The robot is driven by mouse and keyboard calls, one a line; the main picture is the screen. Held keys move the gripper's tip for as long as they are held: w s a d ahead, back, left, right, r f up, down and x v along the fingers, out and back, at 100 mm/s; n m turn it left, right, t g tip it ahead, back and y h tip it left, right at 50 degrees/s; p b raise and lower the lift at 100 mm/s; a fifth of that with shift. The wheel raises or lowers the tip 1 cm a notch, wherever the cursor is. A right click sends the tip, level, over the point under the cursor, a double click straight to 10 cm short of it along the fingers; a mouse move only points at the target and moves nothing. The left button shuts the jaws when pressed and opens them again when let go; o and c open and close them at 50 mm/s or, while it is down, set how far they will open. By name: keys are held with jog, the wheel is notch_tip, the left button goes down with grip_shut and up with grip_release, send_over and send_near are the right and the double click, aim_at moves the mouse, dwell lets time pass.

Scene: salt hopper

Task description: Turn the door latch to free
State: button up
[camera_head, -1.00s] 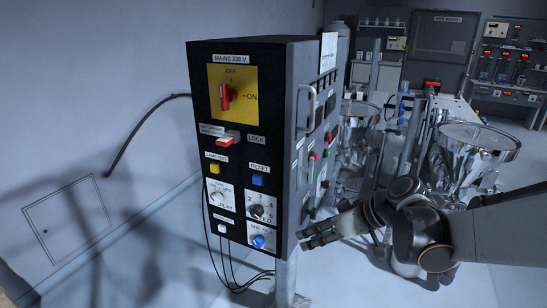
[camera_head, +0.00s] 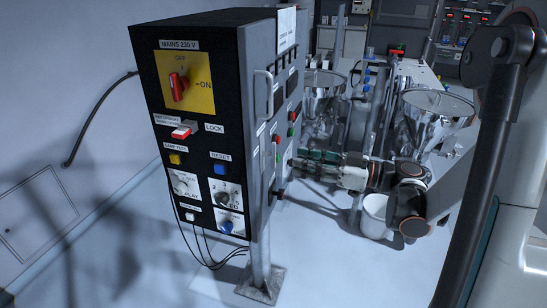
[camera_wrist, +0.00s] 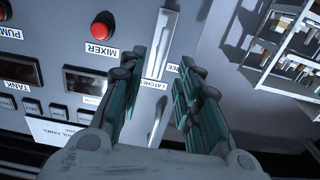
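The control box (camera_head: 195,60) stands on a post at left centre in the head view. My gripper (camera_head: 292,163) is beside its right-hand side face, where the latch is too small to make out. In the wrist view, a pale upright bar (camera_wrist: 161,42), apparently the latch lever, stands beside labels reading LATCHED (camera_wrist: 155,84) and FREE (camera_wrist: 173,67). My gripper (camera_wrist: 160,60) also shows there, its two green fingers spread apart, one on each side of the bar's lower end. I see nothing held; whether a finger touches the bar is unclear.
A red MIXER button (camera_wrist: 103,25) and dark displays (camera_wrist: 84,80) are left of the fingers. A bar handle (camera_head: 263,95) sticks out from the box's side face. Floor before the post is clear.

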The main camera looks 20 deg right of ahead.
aim_at(274, 168)
jog(key=b+x, duration=0.1)
jog(key=x, duration=0.7)
jog(key=shift+w+a, duration=0.15)
jog(key=shift+a, duration=0.1)
jog(key=shift+c, duration=0.5)
grip_shut()
